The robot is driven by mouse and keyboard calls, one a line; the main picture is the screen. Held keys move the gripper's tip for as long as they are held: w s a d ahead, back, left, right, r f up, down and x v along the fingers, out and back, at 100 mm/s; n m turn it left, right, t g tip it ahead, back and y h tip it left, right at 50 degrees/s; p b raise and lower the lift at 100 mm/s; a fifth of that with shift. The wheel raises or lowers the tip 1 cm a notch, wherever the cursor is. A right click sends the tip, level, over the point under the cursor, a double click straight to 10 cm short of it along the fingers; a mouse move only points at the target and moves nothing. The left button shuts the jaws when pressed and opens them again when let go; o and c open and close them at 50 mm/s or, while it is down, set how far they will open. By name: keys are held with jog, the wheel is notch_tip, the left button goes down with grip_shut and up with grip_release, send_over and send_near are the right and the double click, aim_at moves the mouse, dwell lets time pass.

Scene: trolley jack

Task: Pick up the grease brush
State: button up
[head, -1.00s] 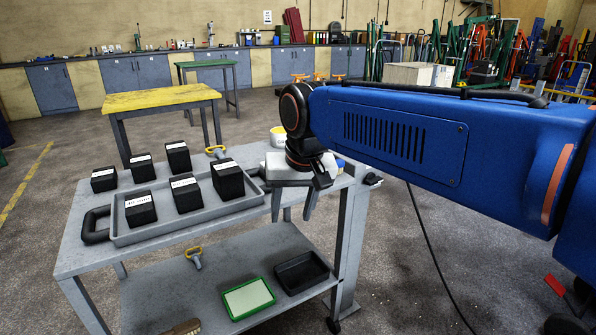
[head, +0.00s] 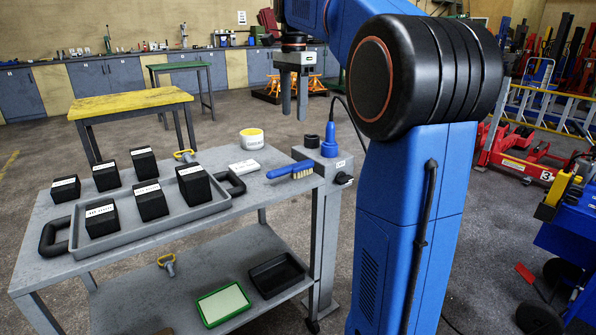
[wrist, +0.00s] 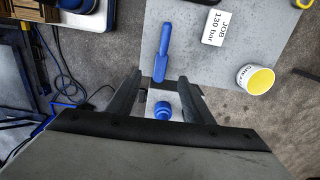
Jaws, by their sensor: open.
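A brush with a blue handle and pale bristles (head: 291,170) lies on the trolley's top (head: 262,205), near its right end. In the wrist view the blue brush (wrist: 162,52) lies just beyond the fingertips, roughly lengthwise in the picture. My gripper (head: 294,112) hangs fingers down, raised well above the trolley top. It is open and empty. In the wrist view my gripper (wrist: 159,82) has its two fingers apart, with a blue conical bottle (wrist: 162,110) showing below between them.
A white label block (head: 244,168) and a yellow-topped tub (head: 252,139) are close to the brush. A grey tray (head: 145,226) with several black boxes fills the left.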

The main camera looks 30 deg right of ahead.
send_over(294, 166)
notch_tip(294, 166, down, 12)
jog(key=shift+s+r, duration=0.1)
jog(key=shift+d+f, duration=0.1)
jog(key=shift+f, duration=2.6)
grip_shut()
